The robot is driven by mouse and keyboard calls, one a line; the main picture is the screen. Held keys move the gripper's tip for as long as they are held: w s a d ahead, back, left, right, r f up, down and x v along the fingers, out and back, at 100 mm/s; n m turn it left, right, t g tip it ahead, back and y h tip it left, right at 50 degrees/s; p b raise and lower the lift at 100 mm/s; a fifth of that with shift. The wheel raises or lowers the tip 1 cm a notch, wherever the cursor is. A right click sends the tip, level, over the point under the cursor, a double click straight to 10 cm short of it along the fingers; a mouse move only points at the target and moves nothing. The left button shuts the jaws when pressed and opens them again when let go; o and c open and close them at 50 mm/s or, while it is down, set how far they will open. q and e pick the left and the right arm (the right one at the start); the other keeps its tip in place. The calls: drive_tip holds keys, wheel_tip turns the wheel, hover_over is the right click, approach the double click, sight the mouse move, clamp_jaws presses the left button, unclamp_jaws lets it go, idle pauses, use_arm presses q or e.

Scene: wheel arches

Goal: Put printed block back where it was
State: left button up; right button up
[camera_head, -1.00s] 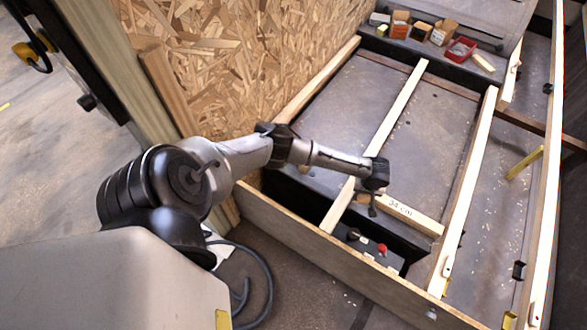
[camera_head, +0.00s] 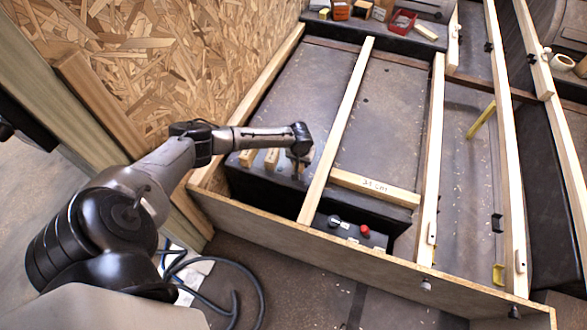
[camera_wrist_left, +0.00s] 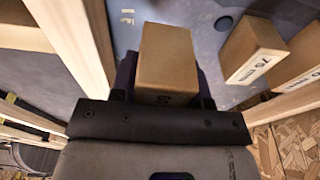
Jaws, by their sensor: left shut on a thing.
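My left gripper (camera_head: 299,160) is shut on a wooden block, above the dark surface just left of the middle slat. Two similar blocks (camera_head: 271,158) (camera_head: 247,158) lie to the left of the gripper. In the wrist view they are at the right, and the nearer block (camera_wrist_left: 252,52) has "75" printed on it. Whether the held block touches the surface I cannot tell. My right gripper is not in view.
Pale slats (camera_head: 340,120) run along the dark floor panels. A short cross piece (camera_head: 374,187) marked in cm lies right of the middle slat. A black box with a red button (camera_head: 364,229) is at the front. A particle board wall (camera_head: 150,70) bounds the left.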

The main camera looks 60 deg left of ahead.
use_arm(q)
drive_tip(key=a+f+b, duration=0.1)
drive_tip(key=s+a+f, duration=0.1)
drive_tip(key=a, duration=0.1)
drive_tip(key=shift+a+f+b, duration=0.1)
drive_tip(key=shift+a+b, duration=0.05)
drive_tip(key=shift+b, duration=0.2)
wheel_tip(320, 180, down, 4)
drive_tip(key=b, duration=0.3)
drive_tip(key=o, duration=1)
drive_tip(key=shift+f, duration=0.15)
